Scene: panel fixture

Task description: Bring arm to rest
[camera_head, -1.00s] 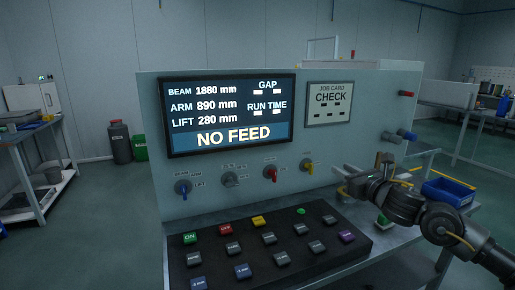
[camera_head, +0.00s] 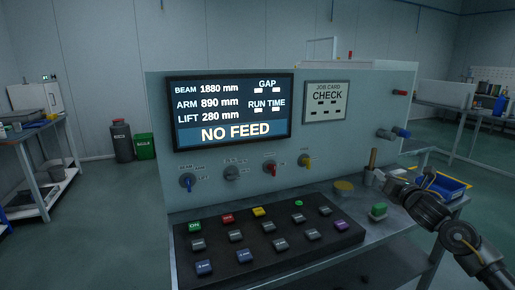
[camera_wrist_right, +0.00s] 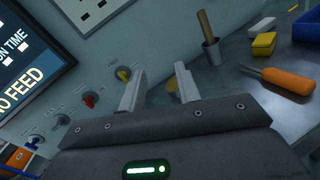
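My right arm comes in from the right in the head view. Its gripper (camera_head: 381,180) is over the right end of the bench, to the right of the control panel's knobs. In the right wrist view the two fingers of the right gripper (camera_wrist_right: 160,88) stand apart with nothing between them. Behind them are the panel face with a yellow knob (camera_wrist_right: 124,74) and a red knob (camera_wrist_right: 90,100). My left gripper is not in view.
A button box (camera_head: 270,262) lies on the bench before the panel. Near my right arm are a green block (camera_head: 378,210), a yellow round item (camera_head: 343,186), a cup with a wooden handle (camera_wrist_right: 213,52), a blue bin (camera_head: 455,187) and an orange-handled tool (camera_wrist_right: 288,81).

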